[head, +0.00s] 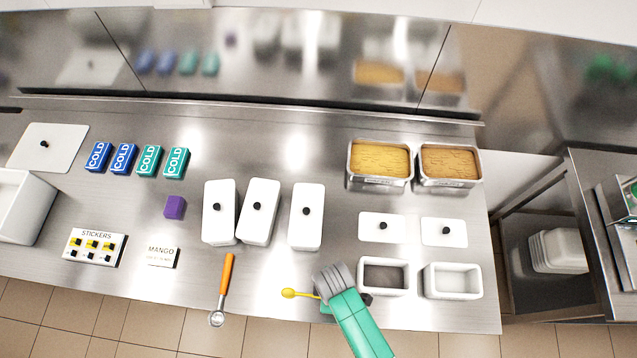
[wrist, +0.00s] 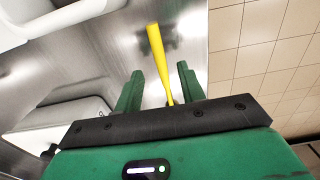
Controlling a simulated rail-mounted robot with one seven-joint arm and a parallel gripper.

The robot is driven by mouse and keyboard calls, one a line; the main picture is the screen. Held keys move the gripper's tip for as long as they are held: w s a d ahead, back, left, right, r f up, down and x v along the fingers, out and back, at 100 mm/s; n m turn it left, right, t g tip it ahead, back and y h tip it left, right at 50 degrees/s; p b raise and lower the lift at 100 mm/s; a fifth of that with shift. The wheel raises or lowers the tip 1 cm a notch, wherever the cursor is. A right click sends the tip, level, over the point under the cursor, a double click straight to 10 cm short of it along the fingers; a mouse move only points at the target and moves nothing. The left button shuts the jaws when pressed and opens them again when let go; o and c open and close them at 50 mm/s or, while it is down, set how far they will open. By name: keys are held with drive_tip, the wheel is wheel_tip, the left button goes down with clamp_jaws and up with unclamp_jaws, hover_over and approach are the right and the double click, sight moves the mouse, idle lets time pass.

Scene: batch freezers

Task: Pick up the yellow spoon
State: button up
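My gripper (head: 328,305) is at the right end of the spoon, partly covered by my arm. In the wrist view, the yellow spoon (wrist: 157,55) runs between the two green fingers of my gripper (wrist: 160,72). The fingers are apart, with a visible gap on each side of the spoon. Whether the spoon touches the counter is hard to tell.
An orange-handled scoop (head: 227,274) lies to the left. White lidded tubs (head: 305,225) stand behind. Two empty white containers (head: 384,292) (head: 452,292) are close on the right. The counter (head: 262,275) is bare between the scoop and the spoon, and its front edge is near.

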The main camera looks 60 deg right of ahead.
wheel_tip(320, 180, down, 4)
drive_tip(key=shift+a+r, duration=0.1)
drive_tip(key=shift+r, duration=0.05)
drive_tip(key=shift+w, duration=0.1)
clamp_jaws()
drive_tip(key=shift+r, duration=0.15)
drive_tip(key=shift+r, duration=0.25)
drive_tip(key=r, duration=0.3)
drive_tip(key=shift+s+a, duration=0.2)
drive_tip(key=s+a+r+b, duration=0.1)
drive_tip(key=s+a, duration=0.9)
drive_tip(key=a, duration=0.1)
drive_tip(key=shift+a+r, duration=0.15)
drive_tip(key=shift+a, duration=0.15)
